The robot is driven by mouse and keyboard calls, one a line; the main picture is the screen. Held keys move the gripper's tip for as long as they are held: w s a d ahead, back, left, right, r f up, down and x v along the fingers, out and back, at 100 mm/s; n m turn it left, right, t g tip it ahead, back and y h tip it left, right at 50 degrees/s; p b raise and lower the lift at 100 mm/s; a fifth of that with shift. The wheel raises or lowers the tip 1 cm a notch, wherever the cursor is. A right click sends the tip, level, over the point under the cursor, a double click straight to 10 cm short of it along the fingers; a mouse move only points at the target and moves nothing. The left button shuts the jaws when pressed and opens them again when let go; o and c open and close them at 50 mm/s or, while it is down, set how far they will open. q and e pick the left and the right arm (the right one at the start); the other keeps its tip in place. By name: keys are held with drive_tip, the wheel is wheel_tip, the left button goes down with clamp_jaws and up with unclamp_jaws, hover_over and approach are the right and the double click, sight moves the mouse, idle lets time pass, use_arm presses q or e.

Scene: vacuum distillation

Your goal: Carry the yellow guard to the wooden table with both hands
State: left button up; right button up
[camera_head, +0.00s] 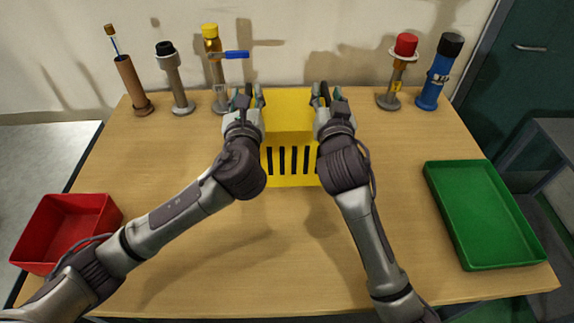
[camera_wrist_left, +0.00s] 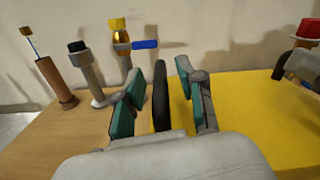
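The yellow guard (camera_head: 290,110), a box with black slots in its front, stands on the wooden table (camera_head: 210,240) near its back middle. My left gripper (camera_head: 247,98) is at the guard's left side. In the left wrist view, its teal fingers (camera_wrist_left: 160,95) stand apart on either side of a black upright handle (camera_wrist_left: 160,98), with gaps visible. My right gripper (camera_head: 325,97) is at the guard's right side, its fingers apart around another black handle, which also shows in the left wrist view (camera_wrist_left: 279,66). My forearms and hands hide parts of the guard's sides.
Several stands line the table's back: brown (camera_head: 132,85), black-topped (camera_head: 173,75), yellow-topped (camera_head: 214,65), red-topped (camera_head: 403,65) and a blue cylinder (camera_head: 438,75). A red tray (camera_head: 68,220) is front left, a green tray (camera_head: 480,210) right. The table front is clear beneath my arms.

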drive_tip(key=shift+s, duration=0.15)
use_arm(q)
drive_tip(key=s, duration=1.1)
drive_tip(key=shift+d, duration=0.3)
use_arm(e)
drive_tip(key=s, duration=1.2)
drive_tip(key=shift+d, duration=0.3)
use_arm(q)
drive_tip(key=shift+s, duration=0.15)
